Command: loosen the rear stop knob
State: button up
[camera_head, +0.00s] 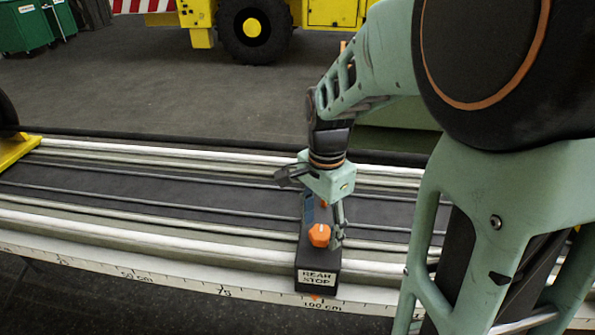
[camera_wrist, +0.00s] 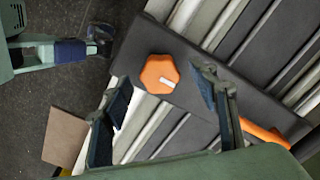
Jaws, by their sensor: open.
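The rear stop (camera_head: 318,262) is a dark block across the rails, with a white "REAR STOP" label (camera_head: 317,277) on its front end. Its orange knob (camera_head: 319,235) sits on top and carries a white mark. In the wrist view the lobed knob (camera_wrist: 159,74) is in the upper middle, above the gap between the fingertips. My gripper (camera_head: 340,222) is beside and above the stop. In the wrist view my gripper (camera_wrist: 165,85) has its two fingers well apart, with nothing between the pads. I cannot tell how high the fingertips are above the knob.
A ruler edge (camera_head: 180,279) runs along the front of the rails (camera_head: 150,225). An orange handle (camera_wrist: 264,133) lies by the right finger in the wrist view. A yellow part (camera_head: 14,150) stands on the rails at far left. A yellow vehicle (camera_head: 255,28) is behind.

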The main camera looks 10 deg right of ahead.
jog(key=shift+f, duration=0.5)
jog(key=c, duration=1.2)
jog(key=shift+o, duration=0.2)
